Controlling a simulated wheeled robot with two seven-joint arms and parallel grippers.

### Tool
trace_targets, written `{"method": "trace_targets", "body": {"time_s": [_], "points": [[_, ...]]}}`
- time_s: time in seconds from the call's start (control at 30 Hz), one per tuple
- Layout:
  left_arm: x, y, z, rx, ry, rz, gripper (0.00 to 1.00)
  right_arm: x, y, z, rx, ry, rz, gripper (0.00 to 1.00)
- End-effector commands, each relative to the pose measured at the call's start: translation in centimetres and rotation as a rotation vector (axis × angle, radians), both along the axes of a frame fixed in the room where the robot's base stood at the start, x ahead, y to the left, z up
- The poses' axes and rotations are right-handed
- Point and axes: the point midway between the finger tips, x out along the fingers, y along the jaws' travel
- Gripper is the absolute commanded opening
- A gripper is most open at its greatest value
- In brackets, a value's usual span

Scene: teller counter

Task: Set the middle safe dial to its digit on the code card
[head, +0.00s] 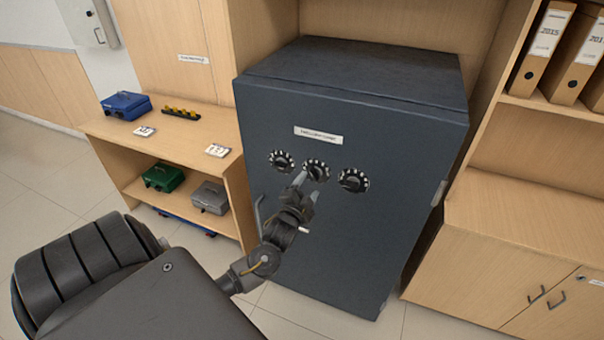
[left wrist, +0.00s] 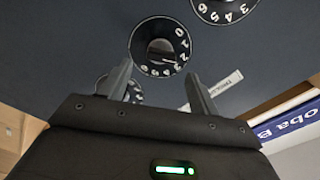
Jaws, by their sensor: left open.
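The dark blue safe (head: 350,240) has three black dials with white digits in a row on its front. The middle dial (head: 316,168) lies between the left dial (head: 281,160) and the right dial (head: 353,180). My left gripper (head: 311,181) is open in front of the middle dial. In the left wrist view the middle dial (left wrist: 160,47) shows ahead of the two parted fingertips; contact cannot be told. My right gripper is not in view.
A white label (head: 318,135) is on the safe above the dials. The shelf unit (head: 175,142) at left holds a blue cash box (head: 125,105), with green and grey boxes below. A low cabinet (head: 520,250) and binders stand at right.

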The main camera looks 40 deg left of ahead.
Motion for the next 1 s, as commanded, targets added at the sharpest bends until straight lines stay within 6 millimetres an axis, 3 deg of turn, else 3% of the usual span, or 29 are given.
{"method": "trace_targets", "body": {"time_s": [0.13, 0.33, 1.0], "points": [[-2.8, -1.0, -0.3, -0.002, -0.001, 0.000, 0.62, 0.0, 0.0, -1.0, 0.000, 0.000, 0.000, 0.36], [-5.0, -1.7, -0.1, 0.000, 0.000, 0.000, 0.62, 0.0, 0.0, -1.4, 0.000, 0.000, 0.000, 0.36], [-5.5, -1.9, 0.0, -0.001, -0.001, 0.001, 0.62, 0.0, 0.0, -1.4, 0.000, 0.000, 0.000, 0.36]]}}
